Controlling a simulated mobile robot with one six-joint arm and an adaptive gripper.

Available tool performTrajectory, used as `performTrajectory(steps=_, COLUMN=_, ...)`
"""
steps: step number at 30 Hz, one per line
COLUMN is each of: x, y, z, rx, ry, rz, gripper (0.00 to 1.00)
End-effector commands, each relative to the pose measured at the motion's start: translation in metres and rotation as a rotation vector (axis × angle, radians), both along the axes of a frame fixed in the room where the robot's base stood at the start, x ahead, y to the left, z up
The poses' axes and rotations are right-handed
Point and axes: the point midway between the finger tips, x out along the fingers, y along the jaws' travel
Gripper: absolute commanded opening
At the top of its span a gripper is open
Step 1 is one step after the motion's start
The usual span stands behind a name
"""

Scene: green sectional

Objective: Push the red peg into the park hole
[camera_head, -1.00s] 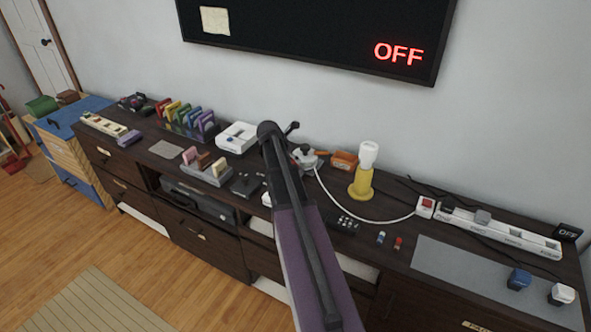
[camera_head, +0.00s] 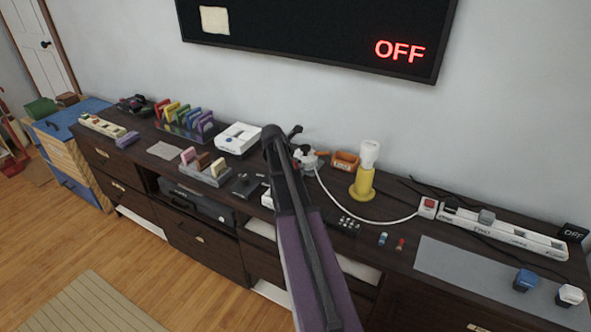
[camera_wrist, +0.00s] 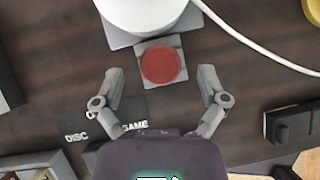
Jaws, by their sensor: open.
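In the wrist view my gripper (camera_wrist: 160,82) is open, its two fingers spread and nothing between them in their grasp. Just ahead of the fingertips, centred between them, is a round red cap (camera_wrist: 161,65) on a grey square plate. I cannot tell whether this cap is the red peg's top. In the head view a small red piece (camera_head: 401,244) stands on the dresser beside a small blue and white one (camera_head: 383,239). I cannot make out a hole marked park. My arm hides the gripper and the red cap in the head view.
A white round body (camera_wrist: 148,12) sits directly beyond the red cap, with a white cable (camera_wrist: 250,42) running right. A yellow-based lamp (camera_head: 362,183) and a power strip (camera_head: 500,233) stand to the right. "DISC" and "GAME" labels lie near my left finger.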

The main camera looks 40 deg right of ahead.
Motion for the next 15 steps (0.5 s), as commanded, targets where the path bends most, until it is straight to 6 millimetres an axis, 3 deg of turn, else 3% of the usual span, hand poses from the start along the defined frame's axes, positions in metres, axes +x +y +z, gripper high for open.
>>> performTrajectory(steps=6, x=0.002, y=-0.009, z=-0.017, rx=0.0, ry=-0.001, rz=-0.001, gripper=0.92)
performTrajectory(steps=15, x=0.002, y=-0.012, z=-0.018, rx=0.0, ry=0.0, rz=0.0, gripper=0.92)
